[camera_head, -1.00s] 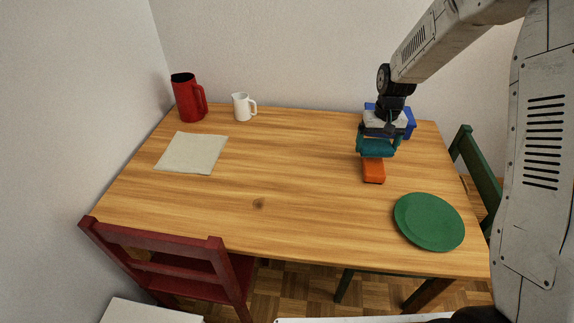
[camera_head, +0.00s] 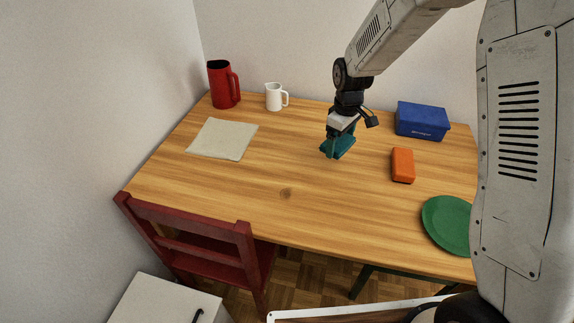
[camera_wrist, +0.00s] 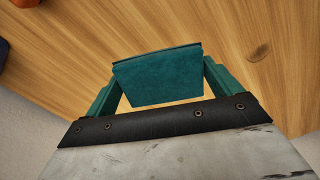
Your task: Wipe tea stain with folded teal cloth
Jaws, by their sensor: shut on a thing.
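A small brown tea stain (camera_head: 286,193) lies on the wooden table (camera_head: 230,180), toward its front edge. It also shows in the wrist view (camera_wrist: 259,52), near the right side. My gripper (camera_head: 337,150) is above the middle of the table, behind and to the right of the stain. It is shut on the folded teal cloth (camera_wrist: 157,76), which spans between the two teal fingers in the wrist view. The cloth is apart from the stain. In the head view the cloth is hard to tell from the fingers, and its height above the table is unclear.
An orange block (camera_head: 402,165), a blue box (camera_head: 422,121) and a green plate (camera_head: 450,224) are on the right. A pale napkin (camera_head: 222,139), red jug (camera_head: 223,85) and white pitcher (camera_head: 275,97) are at the back left. A red chair (camera_head: 205,245) stands in front. The table around the stain is clear.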

